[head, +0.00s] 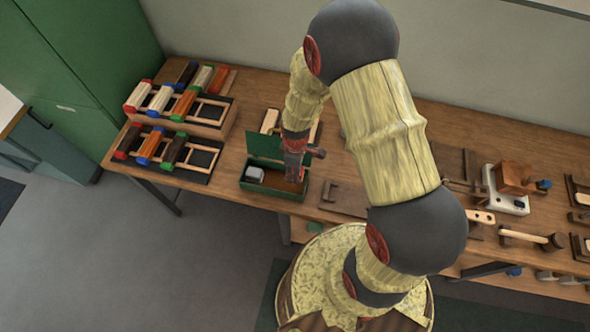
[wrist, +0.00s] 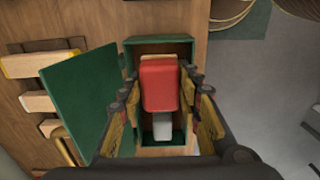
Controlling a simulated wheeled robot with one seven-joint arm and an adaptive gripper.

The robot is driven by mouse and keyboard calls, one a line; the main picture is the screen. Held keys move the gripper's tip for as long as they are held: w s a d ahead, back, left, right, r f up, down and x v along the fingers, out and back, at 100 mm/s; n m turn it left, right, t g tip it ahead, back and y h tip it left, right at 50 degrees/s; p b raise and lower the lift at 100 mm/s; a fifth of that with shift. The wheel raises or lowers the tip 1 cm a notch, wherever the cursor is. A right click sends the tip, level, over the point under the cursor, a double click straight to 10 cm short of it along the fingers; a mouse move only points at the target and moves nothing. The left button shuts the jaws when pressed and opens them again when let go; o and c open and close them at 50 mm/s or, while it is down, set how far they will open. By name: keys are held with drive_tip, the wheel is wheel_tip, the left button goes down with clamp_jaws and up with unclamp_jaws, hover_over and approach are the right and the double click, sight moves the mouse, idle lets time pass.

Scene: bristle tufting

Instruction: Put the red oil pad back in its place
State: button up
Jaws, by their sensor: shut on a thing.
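The red oil pad (wrist: 160,85) is between the fingers of my gripper (wrist: 162,98) in the wrist view. My gripper is shut on it, and in the head view my gripper (head: 295,176) is at the right part of a green box (head: 270,191). In the wrist view the pad is over the opening of the green box (wrist: 157,46); I cannot tell whether it touches the box floor. The box's green lid (head: 265,148) stands open. A pale grey block (head: 254,174) lies in the left part of the box and also shows in the wrist view (wrist: 163,126).
Racks of coloured-ended blocks (head: 180,105) stand on the left of the wooden bench (head: 235,150). Pale wooden pieces (head: 270,121) lie behind the box. A white base with a wooden block (head: 508,190) and a mallet (head: 530,239) are at the right.

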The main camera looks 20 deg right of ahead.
sight(295, 186)
drive_tip(key=shift+f+b, duration=2.7)
drive_tip(key=shift+f, duration=1.4)
drive_tip(key=shift+f+b, duration=0.45)
drive_tip(key=shift+f, duration=0.1)
drive_tip(key=o, duration=1.2)
drive_tip(key=shift+o, duration=1.4)
drive_tip(key=shift+r, duration=0.15)
drive_tip(key=shift+r+p, duration=3.2)
drive_tip(key=shift+r, duration=1.2)
